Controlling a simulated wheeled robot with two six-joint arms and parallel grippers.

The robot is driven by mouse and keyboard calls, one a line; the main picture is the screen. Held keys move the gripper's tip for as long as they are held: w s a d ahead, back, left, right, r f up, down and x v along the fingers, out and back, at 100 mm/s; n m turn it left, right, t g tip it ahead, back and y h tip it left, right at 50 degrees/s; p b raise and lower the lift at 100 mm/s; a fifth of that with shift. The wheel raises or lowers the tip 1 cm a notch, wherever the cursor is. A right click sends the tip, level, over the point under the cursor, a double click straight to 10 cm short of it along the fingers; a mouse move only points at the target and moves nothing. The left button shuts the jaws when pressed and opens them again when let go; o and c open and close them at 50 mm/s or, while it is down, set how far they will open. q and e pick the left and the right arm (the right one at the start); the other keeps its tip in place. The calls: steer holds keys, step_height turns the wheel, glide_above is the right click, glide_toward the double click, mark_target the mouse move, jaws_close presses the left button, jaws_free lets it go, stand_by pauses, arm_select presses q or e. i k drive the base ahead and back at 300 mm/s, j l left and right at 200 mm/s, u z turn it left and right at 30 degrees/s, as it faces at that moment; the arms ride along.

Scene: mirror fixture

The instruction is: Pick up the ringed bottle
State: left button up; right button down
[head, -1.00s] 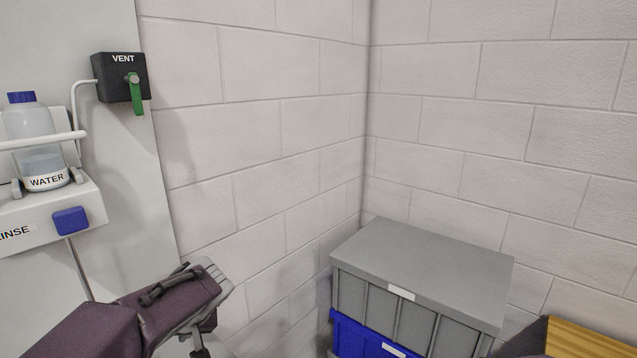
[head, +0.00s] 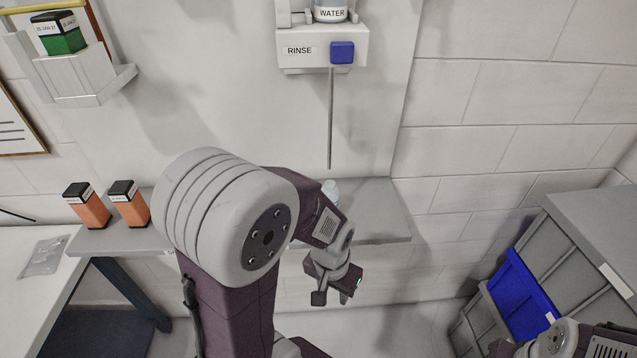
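I cannot make out a ring on any bottle. Two orange bottles with black caps, one on the left (head: 87,205) and one on the right (head: 130,204), stand on a grey wall shelf (head: 375,212). A green bottle with a black cap (head: 62,34) stands in a white wall holder (head: 78,78). The WATER bottle (head: 331,13) is cut off at the top edge. A small pale, clear object (head: 331,190) shows partly behind my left arm. My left gripper (head: 331,297) hangs in front of the shelf, its fingers apart and empty. My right gripper is out of view.
The RINSE unit (head: 300,50) has a blue button (head: 342,52) and a thin rod below it. A white table (head: 28,290) carries a clear packet (head: 45,256). Grey and blue crates (head: 518,290) stand at right. My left arm hides the shelf's middle.

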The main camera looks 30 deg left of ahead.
mark_target(329, 188)
steer(key=u, duration=1.1)
